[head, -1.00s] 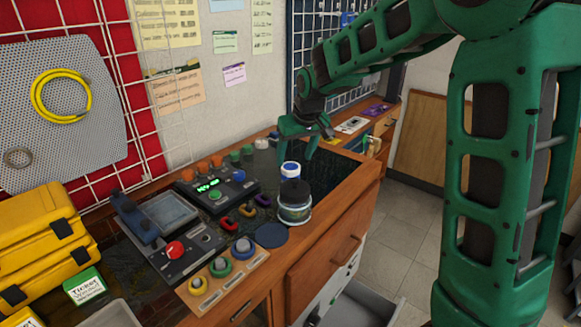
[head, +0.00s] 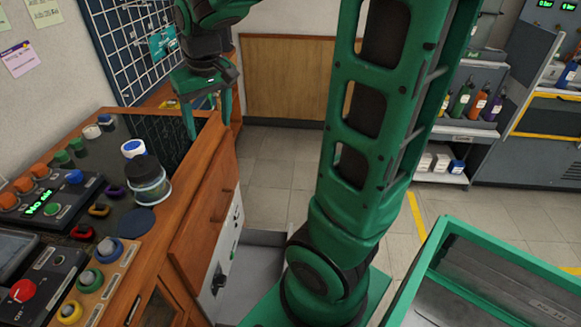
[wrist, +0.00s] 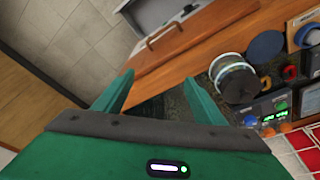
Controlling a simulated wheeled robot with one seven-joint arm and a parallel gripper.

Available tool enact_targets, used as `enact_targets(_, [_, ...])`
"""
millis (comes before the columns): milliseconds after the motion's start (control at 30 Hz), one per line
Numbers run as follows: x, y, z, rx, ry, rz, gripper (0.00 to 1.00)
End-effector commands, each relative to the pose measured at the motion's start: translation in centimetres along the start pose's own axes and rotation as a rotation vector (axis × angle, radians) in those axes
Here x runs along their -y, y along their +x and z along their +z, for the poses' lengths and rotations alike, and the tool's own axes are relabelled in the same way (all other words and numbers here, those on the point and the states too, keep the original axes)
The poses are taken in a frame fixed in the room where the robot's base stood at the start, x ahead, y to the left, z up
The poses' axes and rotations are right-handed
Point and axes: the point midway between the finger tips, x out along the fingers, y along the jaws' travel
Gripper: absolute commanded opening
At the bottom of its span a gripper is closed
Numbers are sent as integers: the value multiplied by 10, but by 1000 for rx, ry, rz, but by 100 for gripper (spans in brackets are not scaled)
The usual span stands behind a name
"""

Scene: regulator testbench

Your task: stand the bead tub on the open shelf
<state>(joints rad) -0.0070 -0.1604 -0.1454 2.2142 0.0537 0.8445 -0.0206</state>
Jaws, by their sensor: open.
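A clear round tub with a black lid (head: 148,182) stands upright on the workbench, beside a dark blue disc (head: 137,220). I take it to be the bead tub, but its contents are unclear. It also shows in the wrist view (wrist: 228,66), right of the fingers. My gripper (head: 209,130) is open and empty, above the bench's right edge, behind and right of the tub and apart from it. Its fingers also show in the wrist view (wrist: 153,97). A shelf unit (head: 452,131) with open levels stands across the room at the right; I cannot tell whether it is the task's shelf.
A blue-and-white container (head: 133,148) stands just behind the tub. Control boxes and coloured knobs fill the bench's left. A drawer (head: 262,240) juts out below the bench. A green-rimmed bin (head: 430,250) is at the lower right. Tiled floor (head: 275,150) lies open between.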

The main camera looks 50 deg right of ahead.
Motion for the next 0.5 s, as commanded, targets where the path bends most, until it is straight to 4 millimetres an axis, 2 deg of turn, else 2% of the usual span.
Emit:
enact_targets(33, [-21, -4, 30, 26, 55, 9, 64])
enact_targets(100, [-42, -6, 71, 67, 125, 21, 64])
enact_targets(200, [-65, -8, 128, 124, 221, 29, 64])
enact_targets(300, [-77, -7, 175, 172, 298, 32, 64])
enact_targets(400, [-82, -6, 209, 206, 353, 31, 64])
enact_targets(467, [-80, -6, 223, 221, 372, 29, 64])
enact_targets(500, [-81, -5, 229, 228, 381, 28, 68])
